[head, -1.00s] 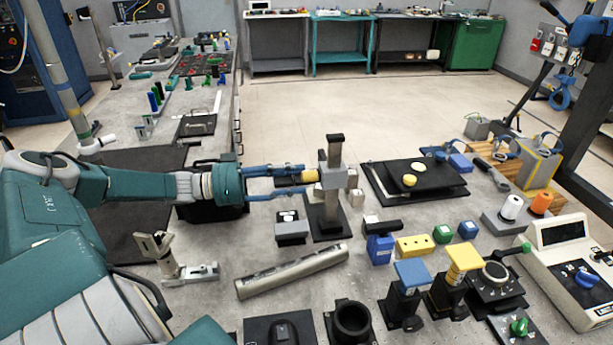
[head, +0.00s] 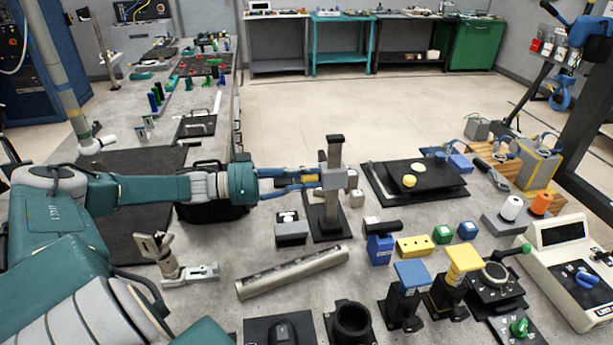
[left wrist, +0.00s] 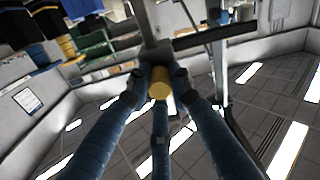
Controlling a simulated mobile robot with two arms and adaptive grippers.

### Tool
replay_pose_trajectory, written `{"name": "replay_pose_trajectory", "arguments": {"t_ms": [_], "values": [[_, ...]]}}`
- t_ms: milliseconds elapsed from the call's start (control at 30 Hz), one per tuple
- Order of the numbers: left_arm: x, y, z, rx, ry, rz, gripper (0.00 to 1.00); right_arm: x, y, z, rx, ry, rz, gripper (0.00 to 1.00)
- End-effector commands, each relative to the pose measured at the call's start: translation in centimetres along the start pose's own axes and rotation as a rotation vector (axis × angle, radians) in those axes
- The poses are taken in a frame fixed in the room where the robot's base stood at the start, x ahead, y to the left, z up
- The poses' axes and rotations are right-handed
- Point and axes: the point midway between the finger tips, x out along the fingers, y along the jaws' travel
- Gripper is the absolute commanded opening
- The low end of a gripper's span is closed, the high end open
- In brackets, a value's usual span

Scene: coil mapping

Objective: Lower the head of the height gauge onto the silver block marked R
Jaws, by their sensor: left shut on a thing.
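The height gauge stands on the bench, a dark upright column (head: 334,150) on a flat dark base (head: 327,233). Its grey head (head: 333,180) sits partway up the column, well above the base. My left gripper (head: 318,178) reaches in from the left, its blue fingers shut around the yellow knob on the head's left side. The yellow knob (left wrist: 159,83) shows between the fingertips in the left wrist view. A small silver block (head: 357,198) lies right of the column, and another silver block (head: 288,216) sits on a grey-black stand to the left. I cannot read an R on either.
A long metal bar (head: 292,272) lies in front of the gauge. A black plate (head: 440,186) with yellow pieces is to the right. Blue, yellow and green blocks (head: 415,246) stand to the front right. A metal fixture (head: 172,262) stands at front left.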

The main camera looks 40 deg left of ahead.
Motion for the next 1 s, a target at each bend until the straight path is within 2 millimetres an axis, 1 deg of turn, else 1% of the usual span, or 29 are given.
{"name": "replay_pose_trajectory", "arguments": {"t_ms": [67, 167, 333, 433, 700, 733, 800, 833, 1000], "values": [[0.0, -0.1, -0.3, 0.002, 0.005, -0.001, 0.00, 0.0, 0.0, 0.0, 0.000, 0.000, 0.000, 0.40], [0.0, -0.2, 0.2, 0.002, 0.007, -0.001, 0.00, 0.4, 0.0, 0.1, 0.000, -0.001, 0.001, 0.40], [0.0, -1.1, 3.1, 0.002, 0.007, -0.002, 0.00, 2.0, 0.2, 0.3, -0.001, -0.002, 0.003, 0.40], [0.0, -1.3, 4.2, 0.002, 0.006, -0.002, 0.00, 2.6, 0.4, 0.4, -0.002, -0.002, 0.004, 0.40], [0.0, -1.3, 4.1, 0.003, 0.003, -0.003, 0.00, 2.3, 0.4, 0.4, -0.002, -0.003, 0.005, 0.40], [0.0, -1.3, 4.1, 0.003, 0.004, -0.003, 0.24, 2.3, 0.4, 0.4, -0.002, -0.003, 0.005, 0.40], [0.0, -1.3, 4.1, 0.003, 0.004, -0.003, 0.38, 2.3, 0.4, 0.4, -0.002, -0.003, 0.005, 0.40], [0.0, -1.3, 4.1, 0.003, 0.004, -0.002, 0.40, 2.3, 0.4, 0.4, -0.002, -0.003, 0.005, 0.40], [0.0, -1.3, 4.1, 0.002, 0.004, -0.001, 0.40, 2.3, 0.4, 0.4, -0.002, -0.003, 0.005, 0.40]]}}
